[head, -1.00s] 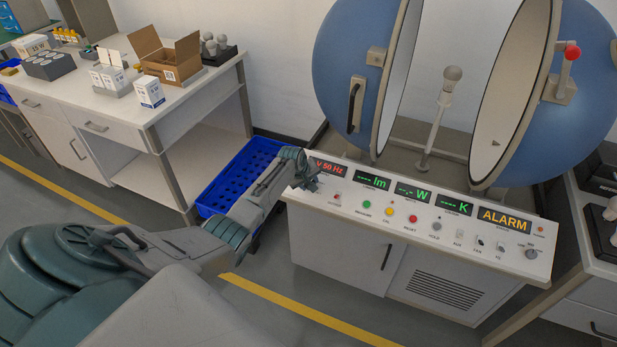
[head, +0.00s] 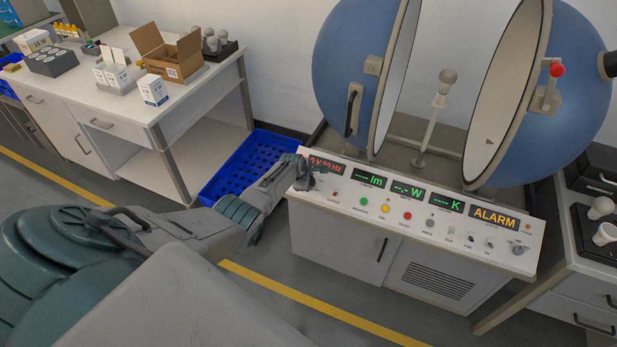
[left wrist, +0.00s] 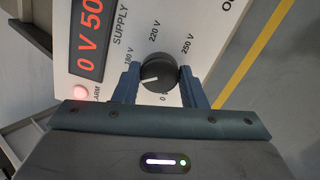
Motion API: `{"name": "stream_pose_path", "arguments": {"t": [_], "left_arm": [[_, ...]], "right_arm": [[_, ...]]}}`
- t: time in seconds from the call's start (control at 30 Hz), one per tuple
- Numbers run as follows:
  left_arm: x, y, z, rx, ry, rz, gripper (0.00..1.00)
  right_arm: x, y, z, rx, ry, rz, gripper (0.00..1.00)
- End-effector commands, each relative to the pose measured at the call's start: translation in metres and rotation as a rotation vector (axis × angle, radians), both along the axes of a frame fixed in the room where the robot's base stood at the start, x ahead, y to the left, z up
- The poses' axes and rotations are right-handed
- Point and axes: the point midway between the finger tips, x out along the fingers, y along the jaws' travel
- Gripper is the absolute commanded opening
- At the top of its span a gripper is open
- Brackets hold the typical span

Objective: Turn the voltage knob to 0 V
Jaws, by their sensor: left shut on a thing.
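The black voltage knob (left wrist: 158,75) sits on the white console panel (left wrist: 228,22) in the left wrist view. My left gripper (left wrist: 159,84) is shut on it, one finger on each side. The knob's white mark points left and slightly down, between the 180 V label and the partly hidden 0 label. The red supply display (left wrist: 88,35) reads "0 V 50", its rest cut off. In the head view, my left gripper (head: 305,180) is at the console's left end and hides the knob. My right gripper is not in view.
The console (head: 335,232) carries several buttons, small switches and an orange ALARM display (head: 494,217). An open blue sphere (head: 350,70) with a bulb (head: 447,77) on a post stands behind it. A blue crate (head: 250,160) lies left of the console. A white workbench (head: 125,110) stands further left.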

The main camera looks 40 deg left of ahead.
Motion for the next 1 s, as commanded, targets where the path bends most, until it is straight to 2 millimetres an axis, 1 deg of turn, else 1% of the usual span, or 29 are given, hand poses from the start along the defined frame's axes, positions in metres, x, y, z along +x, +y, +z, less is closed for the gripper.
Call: {"name": "stream_pose_path", "arguments": {"t": [0.03, 0.1, 0.5, 0.8, 1.0], "left_arm": [[0.000, 0.000, 0.003, -0.019, -0.004, 0.039, 0.15], [0.000, 0.000, 0.003, -0.049, -0.009, 0.098, 0.15], [0.000, -0.001, 0.003, -0.217, -0.044, 0.436, 0.15], [0.001, -0.001, 0.002, -0.343, -0.070, 0.690, 0.15], [0.000, -0.001, 0.000, -0.425, -0.087, 0.856, 0.15]], "right_arm": [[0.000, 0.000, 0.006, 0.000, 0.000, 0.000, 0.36], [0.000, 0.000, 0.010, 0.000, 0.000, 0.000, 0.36], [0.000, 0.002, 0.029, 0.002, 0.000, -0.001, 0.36], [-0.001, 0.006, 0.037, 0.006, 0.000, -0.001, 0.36], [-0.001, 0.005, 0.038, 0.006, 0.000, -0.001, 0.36]]}}
